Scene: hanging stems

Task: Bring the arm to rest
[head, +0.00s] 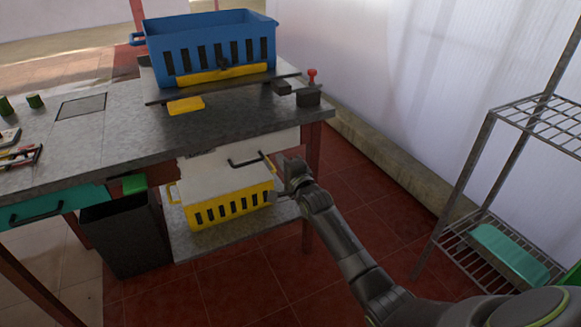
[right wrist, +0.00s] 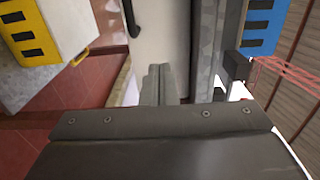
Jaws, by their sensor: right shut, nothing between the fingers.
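My right arm (head: 345,245) reaches in from the lower right of the head view. Its gripper (head: 280,186) is beside the table's right end, below the tabletop, close to the white drawer front (head: 225,165) and the yellow crate (head: 232,208). I cannot tell whether it touches either. In the right wrist view the gripper's fingers (right wrist: 158,85) are together, with nothing held. My left gripper is not in view.
A blue crate (head: 212,45) stands on the grey table (head: 130,125). A dark bin (head: 125,235) stands under it at the left. A metal rack (head: 480,180) with a green tray (head: 508,255) is at the right. Red tiled floor (head: 375,205) lies clear between.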

